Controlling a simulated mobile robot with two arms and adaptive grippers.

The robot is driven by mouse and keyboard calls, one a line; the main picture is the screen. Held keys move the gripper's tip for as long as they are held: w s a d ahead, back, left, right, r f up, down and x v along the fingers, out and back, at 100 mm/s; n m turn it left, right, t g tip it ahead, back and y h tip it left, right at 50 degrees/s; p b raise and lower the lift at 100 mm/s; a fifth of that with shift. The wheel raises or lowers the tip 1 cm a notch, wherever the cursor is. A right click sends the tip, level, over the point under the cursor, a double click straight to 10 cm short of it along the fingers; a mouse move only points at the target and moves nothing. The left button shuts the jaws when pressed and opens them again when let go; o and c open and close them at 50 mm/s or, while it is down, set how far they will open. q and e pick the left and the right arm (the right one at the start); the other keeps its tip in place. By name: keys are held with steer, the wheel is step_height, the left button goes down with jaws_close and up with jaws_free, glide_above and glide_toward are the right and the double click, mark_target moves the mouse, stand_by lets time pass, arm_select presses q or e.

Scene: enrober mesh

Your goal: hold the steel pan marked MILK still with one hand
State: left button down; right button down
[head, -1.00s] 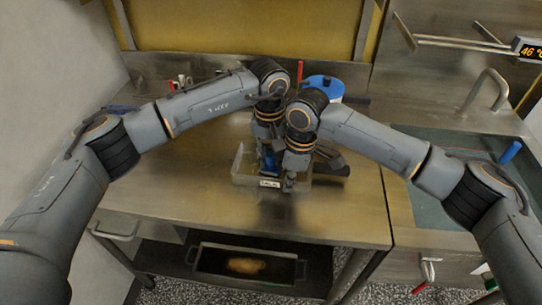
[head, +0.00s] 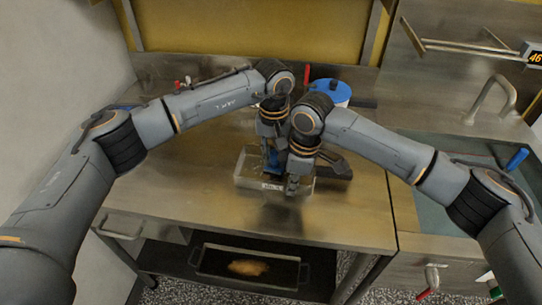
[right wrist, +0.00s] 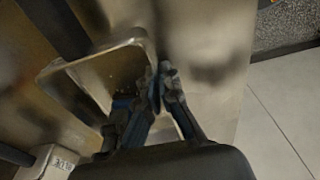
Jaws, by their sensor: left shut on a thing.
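The steel pan marked MILK (head: 245,180) stands on the steel table, with its label on the front wall. Its rim and inside also show in the right wrist view (right wrist: 100,62). My left gripper (head: 270,163) is over the pan, shut on a blue thing that shows only in part. My right gripper (head: 292,187) is low at the pan's front right. In the right wrist view its fingers (right wrist: 160,75) are close together at the pan's wall. I cannot tell whether they press on the wall.
A blue-lidded pot (head: 330,93) stands at the back of the table. A dark object (head: 338,170) lies right of the pan. A sink (head: 445,160) is at the right. A tray (head: 250,267) with a yellowish lump sits on the lower shelf. The table's left part is clear.

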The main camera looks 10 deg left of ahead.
arm_select(q)
steer(key=shift+s+d, duration=0.2)
steer(key=shift+d, duration=0.5)
steer(key=shift+s+d, duration=0.15)
steer(key=shift+d, duration=0.55)
steer(key=shift+w+a, duration=0.2)
steer(key=shift+a, duration=1.85)
steer(key=shift+w, duration=0.1)
steer(key=shift+r, duration=3.1)
steer(key=shift+r, duration=1.5)
steer(key=shift+f, duration=0.1)
